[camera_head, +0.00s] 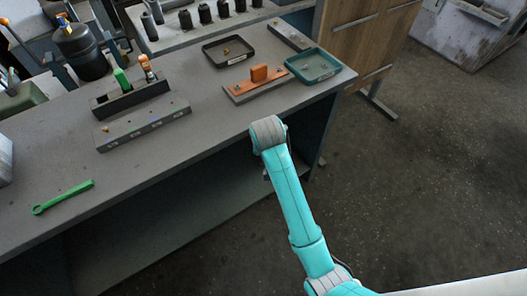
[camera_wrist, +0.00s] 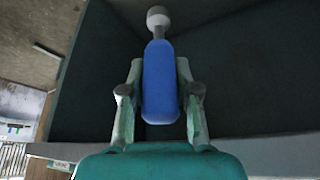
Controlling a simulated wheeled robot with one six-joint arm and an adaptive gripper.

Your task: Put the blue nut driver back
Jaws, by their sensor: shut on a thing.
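The blue nut driver (camera_wrist: 160,80) shows in the wrist view, its blue handle between the fingers of my gripper (camera_wrist: 160,100). Its pale round end points away from the gripper, toward the top of the picture. My gripper is shut on the handle. In the head view the nut driver cannot be seen and my gripper is mostly hidden behind my turquoise arm, off the bench's front edge. A dark tool rack (camera_head: 130,98) stands on the bench at the left. It holds a green-handled tool (camera_head: 122,79) and an orange-and-white-handled tool (camera_head: 148,69).
On the grey bench (camera_head: 210,140) are a long grey block (camera_head: 145,124), a green wrench (camera_head: 63,197), an orange part on a base (camera_head: 259,73), a black tray (camera_head: 228,51) and a teal tray (camera_head: 314,66). The bench middle is clear. Open floor lies at the right.

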